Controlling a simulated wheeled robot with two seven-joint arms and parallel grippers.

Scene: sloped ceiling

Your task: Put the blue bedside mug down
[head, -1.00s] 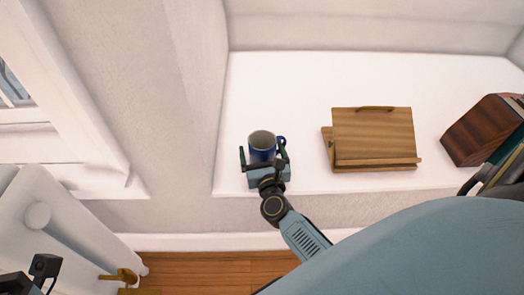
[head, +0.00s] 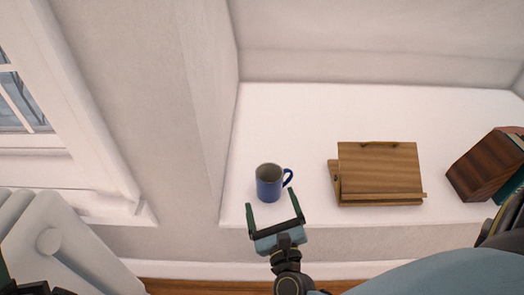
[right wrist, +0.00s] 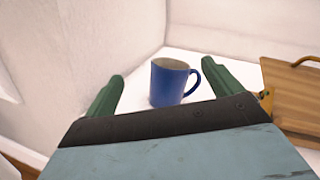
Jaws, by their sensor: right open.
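The blue mug (head: 269,183) stands upright on the white ledge (head: 300,120), its handle toward the right. My right gripper (head: 273,205) is open and empty, just in front of the mug, with its fingertips near the mug's base but apart from it. In the right wrist view the mug (right wrist: 170,82) stands beyond and between the two green fingers (right wrist: 160,85), with clear ledge around it.
A wooden book stand (head: 380,175) is right of the mug, and it also shows in the right wrist view (right wrist: 295,95). Books (head: 490,165) lean at the far right. A white radiator (head: 60,245) and a window (head: 20,100) are at the left. The ledge behind the mug is clear.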

